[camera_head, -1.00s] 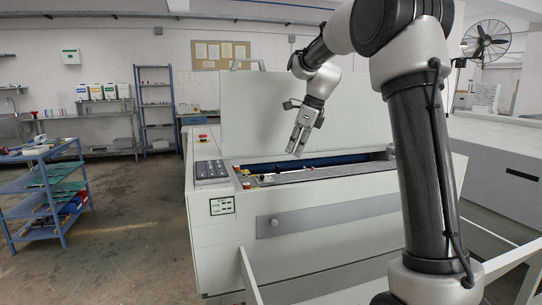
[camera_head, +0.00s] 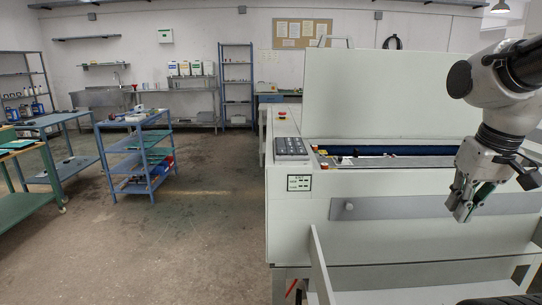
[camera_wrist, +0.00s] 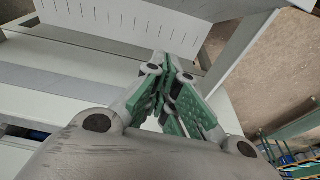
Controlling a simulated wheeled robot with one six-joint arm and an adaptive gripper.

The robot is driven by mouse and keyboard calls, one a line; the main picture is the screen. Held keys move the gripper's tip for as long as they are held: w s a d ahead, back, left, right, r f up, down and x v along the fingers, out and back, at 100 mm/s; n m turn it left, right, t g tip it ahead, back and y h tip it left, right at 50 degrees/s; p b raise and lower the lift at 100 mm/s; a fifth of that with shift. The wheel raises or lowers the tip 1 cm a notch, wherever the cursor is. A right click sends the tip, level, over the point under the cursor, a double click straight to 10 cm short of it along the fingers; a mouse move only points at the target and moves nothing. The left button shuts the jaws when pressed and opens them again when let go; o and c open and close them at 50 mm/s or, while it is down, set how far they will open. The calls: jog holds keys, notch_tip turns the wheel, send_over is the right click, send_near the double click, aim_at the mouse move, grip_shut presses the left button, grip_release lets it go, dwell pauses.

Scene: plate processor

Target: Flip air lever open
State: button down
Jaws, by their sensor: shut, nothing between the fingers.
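I cannot make out the air lever in either view. The white plate processor (camera_head: 290,225) stands on the right in the head view, with its lid raised over a dark blue roller slot. My gripper (camera_head: 461,212) hangs in front of the machine's front panel at the right, pointing down. In the wrist view my gripper (camera_wrist: 170,75) has its green-padded fingers together, with nothing held. A small red strip (camera_head: 292,289) shows low at the machine's left leg; I cannot tell what it is.
A dark keypad (camera_head: 291,146) and a red button (camera_head: 282,115) sit on the machine's left side. A white rail (camera_head: 320,265) juts from its front. A blue cart (camera_head: 149,158) and benches stand at left. The floor (camera_head: 205,235) between is clear.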

jog(key=c, duration=2.1)
grip_release()
jog(key=s, duration=0.2)
jog(key=s+r+t, duration=0.1)
jog(key=shift+s+a+t, duration=0.1)
jog(key=shift+s+t, duration=0.2)
jog(key=shift+s, duration=0.1)
jog(key=o, duration=0.4)
jog(key=shift+w+r, duration=0.2)
jog(key=shift+r, duration=0.2)
jog(key=shift+c, duration=0.2)
jog(key=o, duration=0.3)
jog(key=w+a+r, duration=0.1)
jog(key=w+r, duration=0.3)
jog(key=w, duration=0.6)
jog(key=shift+a+m, duration=0.2)
jog(key=shift+m, duration=0.2)
jog(key=m+h, duration=0.1)
jog(key=m, duration=0.1)
send_near(340, 158)
jog(key=x, duration=0.8)
jog(key=shift+w+d+r, duration=0.1)
jog(key=shift+w, duration=0.1)
jog(key=shift+w+f, duration=0.15)
jog(key=shift+f, duration=0.1)
